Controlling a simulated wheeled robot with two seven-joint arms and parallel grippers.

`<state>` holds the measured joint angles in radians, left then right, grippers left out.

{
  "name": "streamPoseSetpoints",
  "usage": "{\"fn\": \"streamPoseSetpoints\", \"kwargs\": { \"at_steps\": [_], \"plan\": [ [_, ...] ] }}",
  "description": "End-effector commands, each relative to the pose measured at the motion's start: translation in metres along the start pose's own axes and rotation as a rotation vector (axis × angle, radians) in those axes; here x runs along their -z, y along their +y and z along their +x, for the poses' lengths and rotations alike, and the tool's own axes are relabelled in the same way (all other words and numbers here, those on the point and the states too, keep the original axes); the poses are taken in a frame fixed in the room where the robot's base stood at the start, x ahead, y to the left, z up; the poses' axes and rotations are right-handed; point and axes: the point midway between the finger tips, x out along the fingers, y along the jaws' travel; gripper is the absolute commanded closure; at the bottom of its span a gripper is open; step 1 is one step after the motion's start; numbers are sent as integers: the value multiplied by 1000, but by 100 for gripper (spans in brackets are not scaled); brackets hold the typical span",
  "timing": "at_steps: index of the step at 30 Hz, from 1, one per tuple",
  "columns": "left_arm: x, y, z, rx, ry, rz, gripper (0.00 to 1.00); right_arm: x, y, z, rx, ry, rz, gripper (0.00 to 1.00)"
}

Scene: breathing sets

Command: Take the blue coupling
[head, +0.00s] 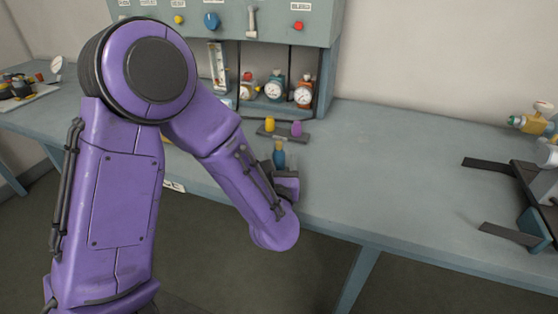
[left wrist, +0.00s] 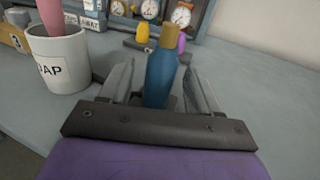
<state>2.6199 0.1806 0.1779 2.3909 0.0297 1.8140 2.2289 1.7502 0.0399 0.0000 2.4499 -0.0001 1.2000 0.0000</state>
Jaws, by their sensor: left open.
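The blue coupling (left wrist: 161,78) stands upright with a brass-coloured top, between the two fingers of my left gripper (left wrist: 153,88) in the left wrist view. The fingers are open, with a visible gap on each side of it. In the head view the blue coupling (head: 279,155) shows just beyond my left gripper (head: 284,168), whose arm hides part of the bench. A dark holder (head: 292,137) behind it carries a yellow coupling (head: 270,124) and a purple coupling (head: 296,128).
A white cup (left wrist: 60,65) with a pink item stands left of the gripper. Gauges (head: 275,88) sit under the grey panel (head: 270,20) behind. A dark-legged stand (head: 530,180) is at the right. The bench (head: 390,170) between is clear.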

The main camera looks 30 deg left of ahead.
Motion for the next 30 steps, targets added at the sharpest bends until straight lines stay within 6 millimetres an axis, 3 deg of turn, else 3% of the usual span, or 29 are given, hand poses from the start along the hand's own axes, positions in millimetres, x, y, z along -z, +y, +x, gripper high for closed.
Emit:
{"fn": "streamPoseSetpoints", "kwargs": {
  "at_steps": [3, 6, 12, 13, 18, 26, 30],
  "plan": [
    [-3, 0, 22, -2, -1, 0, 38, 4, 1, -9, 0, 0, 0, 57],
    [-2, 0, 32, -1, 0, 0, 38, 4, 1, -10, 0, 0, 0, 57],
    [-1, 0, 34, 0, 0, 0, 38, 4, 1, -9, 0, 0, 0, 57],
    [-1, 0, 34, 0, 0, 0, 41, 4, 1, -9, 0, 0, 0, 57],
    [-1, 0, 34, 0, 0, 0, 96, 4, 1, -9, 0, 0, 0, 57],
    [-1, 0, 34, 0, -1, -1, 96, 4, 1, -9, 0, 0, 0, 57],
    [-11, 0, 34, -2, -3, -4, 96, 4, 1, -10, 0, 0, 0, 57]
  ]
}}
